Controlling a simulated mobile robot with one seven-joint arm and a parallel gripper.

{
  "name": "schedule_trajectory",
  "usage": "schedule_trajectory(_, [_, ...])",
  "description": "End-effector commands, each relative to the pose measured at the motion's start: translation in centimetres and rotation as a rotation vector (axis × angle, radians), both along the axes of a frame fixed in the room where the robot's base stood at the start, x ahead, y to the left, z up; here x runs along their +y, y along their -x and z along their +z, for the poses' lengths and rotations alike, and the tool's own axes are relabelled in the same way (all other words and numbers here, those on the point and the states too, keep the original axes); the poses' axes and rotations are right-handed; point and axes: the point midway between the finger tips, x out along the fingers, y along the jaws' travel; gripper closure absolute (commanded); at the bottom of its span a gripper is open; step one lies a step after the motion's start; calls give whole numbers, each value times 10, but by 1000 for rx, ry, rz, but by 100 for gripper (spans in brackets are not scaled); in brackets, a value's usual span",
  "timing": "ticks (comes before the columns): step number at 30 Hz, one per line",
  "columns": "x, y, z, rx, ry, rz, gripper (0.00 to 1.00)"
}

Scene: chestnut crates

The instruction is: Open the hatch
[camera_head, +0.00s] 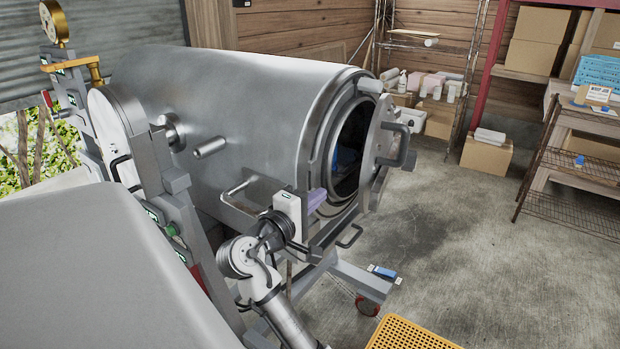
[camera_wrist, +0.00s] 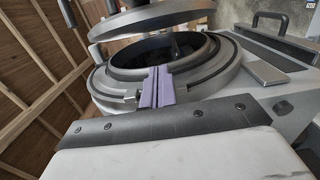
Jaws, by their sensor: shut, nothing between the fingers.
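The hatch (camera_head: 388,157) is a round metal door with a bar handle at the right end of a large steel cylinder (camera_head: 225,100). It stands ajar, with a dark gap between it and the ringed opening (camera_head: 345,150). The wrist view also shows the hatch (camera_wrist: 150,18) apart from the opening's rim (camera_wrist: 215,70). My gripper (camera_head: 316,200) has purple fingers and is in front of the rim's near side. In the wrist view my gripper (camera_wrist: 158,88) is shut and empty, its fingers pointing toward the opening. I cannot tell whether they touch the rim.
Wire shelving (camera_head: 575,195) stands at right, a cardboard box (camera_head: 487,152) at the back. The concrete floor (camera_head: 450,240) right of the hatch is mostly clear.

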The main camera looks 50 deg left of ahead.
Motion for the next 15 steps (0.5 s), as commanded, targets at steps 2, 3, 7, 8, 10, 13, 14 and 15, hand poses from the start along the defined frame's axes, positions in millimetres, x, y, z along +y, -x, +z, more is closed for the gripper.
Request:
schedule_trajectory(2, [3, -19, 3, -1, 3, -4, 100])
schedule_trajectory(3, [4, -28, 3, 1, 2, -5, 100])
schedule_trajectory(7, [10, -53, 3, 0, 0, -3, 100])
schedule_trajectory(8, [2, -55, 3, 2, -2, -3, 100])
schedule_trajectory(10, [-8, -58, 2, 3, -1, -2, 100])
schedule_trajectory(13, [-18, -62, 1, 2, -2, 0, 100])
schedule_trajectory(14, [-20, -63, 1, 1, -2, 0, 100])
schedule_trajectory(15, [-22, -64, 1, 2, -2, 0, 100])
